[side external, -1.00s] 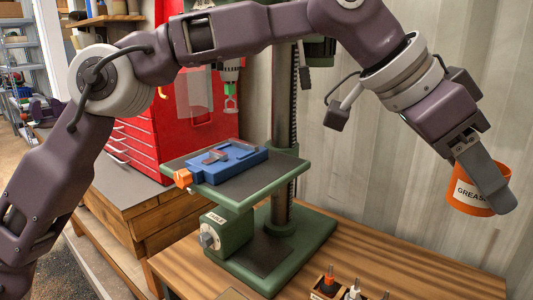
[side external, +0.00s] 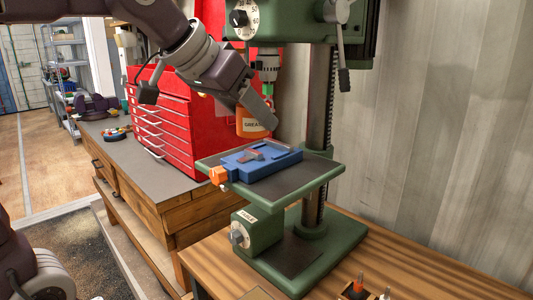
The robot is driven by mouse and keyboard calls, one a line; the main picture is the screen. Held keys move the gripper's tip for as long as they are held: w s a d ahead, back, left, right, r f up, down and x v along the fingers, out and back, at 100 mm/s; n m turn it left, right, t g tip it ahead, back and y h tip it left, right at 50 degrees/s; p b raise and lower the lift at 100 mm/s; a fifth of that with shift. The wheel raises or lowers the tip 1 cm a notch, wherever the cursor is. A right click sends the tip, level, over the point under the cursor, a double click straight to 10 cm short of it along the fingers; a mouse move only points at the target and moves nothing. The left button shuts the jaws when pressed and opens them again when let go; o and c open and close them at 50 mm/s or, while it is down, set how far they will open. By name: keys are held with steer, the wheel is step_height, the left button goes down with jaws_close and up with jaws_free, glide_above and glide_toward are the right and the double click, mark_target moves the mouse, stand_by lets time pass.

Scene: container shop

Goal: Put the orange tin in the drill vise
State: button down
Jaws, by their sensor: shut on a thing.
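The orange tin (side external: 252,127), labelled GREASE, is in my gripper (side external: 259,115) and hangs in the air. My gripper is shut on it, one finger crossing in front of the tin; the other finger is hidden. The drill vise (side external: 262,162) is blue with an orange knob (side external: 218,175) and lies on the green drill press table (side external: 300,185). In the picture the tin is just above the back left part of the vise, with a gap between them. How far behind or over the vise it is, I cannot tell.
The drill chuck (side external: 267,65) hangs close behind my gripper, under the green drill head (side external: 290,20). A red tool chest (side external: 165,110) stands on the left bench. Small orange- and white-topped tools (side external: 360,285) stand at the front right. The wooden bench right of the press is clear.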

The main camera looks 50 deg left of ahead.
steer(key=s+a+f+n+y, duration=0.2)
steer(key=s+a+f+n, duration=0.1)
steer(key=s+a+f, duration=0.25)
steer(key=w+a, duration=0.1)
steer(key=w, duration=0.4)
steer(key=w+a, duration=0.1)
steer(key=w, duration=0.5)
steer(key=w+a+f, duration=0.1)
steer(key=w+a, duration=0.1)
steer(key=w, duration=0.4)
steer(key=shift+w, duration=0.25)
steer(key=shift+w+a+f, duration=0.1)
steer(key=shift+w+a, duration=0.05)
steer(key=shift+w, duration=0.4)
step_height(320, 180, down, 3)
steer(key=shift+s+f, duration=0.1)
steer(key=shift+f, duration=0.05)
steer(key=c, duration=0.7)
jaws_free()
steer(key=shift+f, duration=0.15)
steer(key=shift+o, duration=0.2)
